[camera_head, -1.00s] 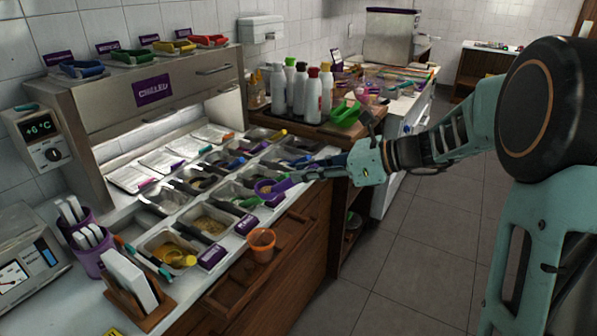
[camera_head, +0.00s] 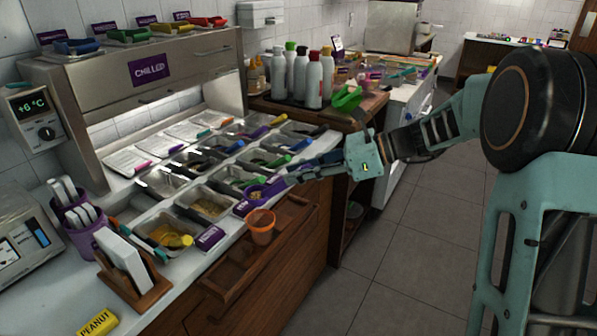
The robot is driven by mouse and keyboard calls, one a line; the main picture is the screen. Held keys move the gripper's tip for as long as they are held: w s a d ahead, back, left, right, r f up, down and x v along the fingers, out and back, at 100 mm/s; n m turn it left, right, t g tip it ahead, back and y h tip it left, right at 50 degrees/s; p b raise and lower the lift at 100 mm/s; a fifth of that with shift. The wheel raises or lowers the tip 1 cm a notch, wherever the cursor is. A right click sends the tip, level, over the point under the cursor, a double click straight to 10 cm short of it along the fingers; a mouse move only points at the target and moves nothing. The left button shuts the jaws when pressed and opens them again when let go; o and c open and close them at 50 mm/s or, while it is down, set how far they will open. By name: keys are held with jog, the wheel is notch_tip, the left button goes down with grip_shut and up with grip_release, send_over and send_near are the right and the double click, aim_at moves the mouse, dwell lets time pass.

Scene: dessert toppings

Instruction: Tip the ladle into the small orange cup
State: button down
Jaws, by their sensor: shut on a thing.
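The small orange cup (camera_head: 262,229) stands upright in the wooden rack at the counter's front edge. My gripper (camera_head: 297,178) reaches in from the right and is shut on the handle of a purple ladle (camera_head: 266,190). The ladle's bowl is above and behind the cup in the picture, apart from its rim. The dark fingers partly hide the handle.
Steel topping pans (camera_head: 208,205) with several coloured scoops fill the counter behind the cup. A wooden holder with a white card (camera_head: 124,262) stands at left.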

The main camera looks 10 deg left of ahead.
aim_at(296, 185)
jog(key=s+m+t+p, duration=0.1)
jog(key=m+p, duration=0.1)
jog(key=m, duration=0.3)
jog(key=s+f+m+t+p, duration=0.1)
jog(key=m+p, duration=0.1)
jog(key=m, duration=0.3)
jog(key=m+t+p, duration=0.2)
jog(key=m, duration=0.2)
jog(key=shift+s+a+f+m+h, duration=0.1)
jog(key=shift+s+f+m+h, duration=0.1)
jog(key=shift+s+m+h, duration=0.2)
jog(key=m+p, duration=0.2)
jog(key=shift+w+d+f+m, duration=0.15)
jog(key=shift+d+m, duration=0.05)
jog(key=shift+m, duration=0.1)
jog(key=m+p, duration=0.1)
jog(key=p, duration=0.1)
jog(key=m+p, duration=0.1)
jog(key=p, duration=0.1)
jog(key=shift+w+f+t+h+p, duration=0.1)
jog(key=shift+w+t+h+p, duration=0.2)
jog(key=shift+h+p, duration=0.1)
jog(key=shift+w+m+p, duration=0.1)
jog(key=shift+m+p, duration=0.5)
jog(key=shift+p, duration=0.35)
